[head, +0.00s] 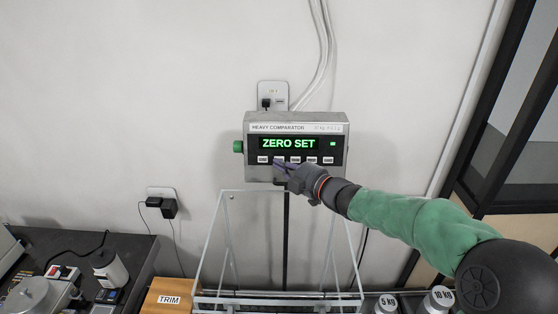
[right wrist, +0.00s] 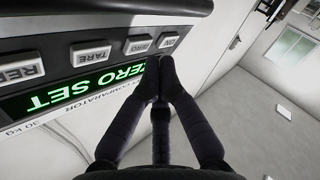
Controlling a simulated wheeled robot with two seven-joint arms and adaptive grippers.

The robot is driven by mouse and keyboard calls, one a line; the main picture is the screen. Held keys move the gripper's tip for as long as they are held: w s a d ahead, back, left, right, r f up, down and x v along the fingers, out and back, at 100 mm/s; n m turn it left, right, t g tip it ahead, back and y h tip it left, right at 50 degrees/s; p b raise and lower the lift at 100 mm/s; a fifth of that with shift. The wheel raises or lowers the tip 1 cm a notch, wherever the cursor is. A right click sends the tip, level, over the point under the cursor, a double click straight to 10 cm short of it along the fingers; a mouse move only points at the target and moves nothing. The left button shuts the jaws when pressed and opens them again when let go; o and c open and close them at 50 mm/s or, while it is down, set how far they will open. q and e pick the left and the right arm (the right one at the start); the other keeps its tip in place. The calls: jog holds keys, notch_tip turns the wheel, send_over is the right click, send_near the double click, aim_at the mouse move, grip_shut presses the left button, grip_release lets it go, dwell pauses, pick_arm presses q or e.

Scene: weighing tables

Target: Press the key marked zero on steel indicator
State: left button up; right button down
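The steel indicator (head: 338,160) is a grey box on the wall with a dark face, labelled HEAVY COMPARATOR. Its green display (head: 288,143) reads ZERO SET. A row of pale keys runs below the display. The key marked zero (right wrist: 138,46) shows upside down in the right wrist view, between the ON key (right wrist: 169,42) and the TARE key (right wrist: 92,55). My right gripper (head: 277,164) is at the left part of the key row, fingertips together and empty. The fingertips (right wrist: 160,70) appear close beside the zero key; contact cannot be told. My left gripper is out of view.
A clear-walled frame (head: 211,245) stands below the indicator. Weights marked 5 kg (head: 386,304) and 10 kg (head: 438,300) stand at lower right. A dark bench (head: 128,252) with instruments is at lower left. The wall around the indicator is mostly clear, apart from cables and sockets.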

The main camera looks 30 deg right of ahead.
jog(key=s, duration=0.1)
jog(key=s+a+r, duration=0.1)
jog(key=s+a, duration=0.1)
jog(key=s, duration=0.1)
jog(key=shift+a+r, duration=0.2)
jog(key=shift+a, duration=0.05)
dwell(0.3)
jog(key=shift+f, duration=0.1)
dwell(0.7)
